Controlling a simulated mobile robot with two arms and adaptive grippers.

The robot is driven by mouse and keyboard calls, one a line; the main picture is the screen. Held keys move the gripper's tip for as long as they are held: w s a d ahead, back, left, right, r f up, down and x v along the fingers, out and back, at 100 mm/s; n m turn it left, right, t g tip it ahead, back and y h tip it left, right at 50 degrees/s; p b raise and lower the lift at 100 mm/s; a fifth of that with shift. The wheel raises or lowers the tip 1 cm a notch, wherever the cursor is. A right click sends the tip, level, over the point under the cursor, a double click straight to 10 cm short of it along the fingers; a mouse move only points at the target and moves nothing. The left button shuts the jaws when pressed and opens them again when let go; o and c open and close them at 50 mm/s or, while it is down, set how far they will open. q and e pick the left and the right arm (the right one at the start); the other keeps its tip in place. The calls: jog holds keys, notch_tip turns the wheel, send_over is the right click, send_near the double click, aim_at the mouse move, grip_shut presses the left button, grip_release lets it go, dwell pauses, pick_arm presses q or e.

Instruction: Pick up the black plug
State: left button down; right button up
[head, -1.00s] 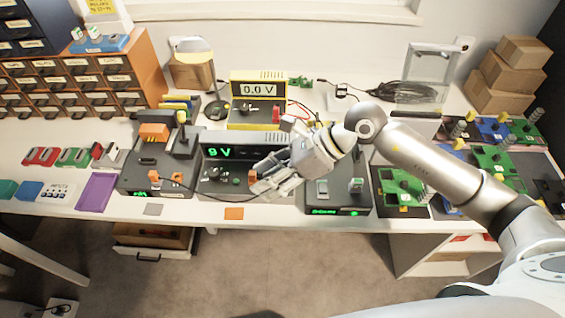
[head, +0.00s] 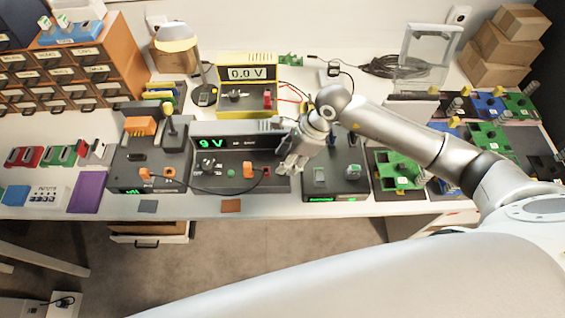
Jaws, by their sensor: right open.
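My right gripper (head: 291,167) is open and empty. Its fingers point down at the right end of the dark grey power unit (head: 228,140), whose green display reads 9 V. A small round black piece (head: 208,167) sits on the left of this unit's face; I cannot tell whether it is the black plug. An orange plug (head: 248,170) stands at the right part of the unit, left of my fingers. A thin black lead runs along the front from the left station (head: 152,155) toward this plug. My left gripper is not in view.
A yellow meter (head: 247,72) reading 0.0 V stands behind the power unit. Another dark station (head: 337,160) is just right of my fingers, and green boards (head: 400,165) lie beyond it. A small black adapter (head: 333,69) and coiled black cable (head: 392,67) are at the back.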

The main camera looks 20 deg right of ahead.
jog(key=shift+x, duration=1)
jog(key=shift+a+f, duration=0.15)
jog(key=shift+f, duration=0.05)
jog(key=shift+c, duration=0.7)
jog(key=c, duration=0.7)
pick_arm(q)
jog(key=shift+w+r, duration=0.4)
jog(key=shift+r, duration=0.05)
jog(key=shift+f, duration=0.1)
pick_arm(e)
jog(key=shift+r, duration=0.1)
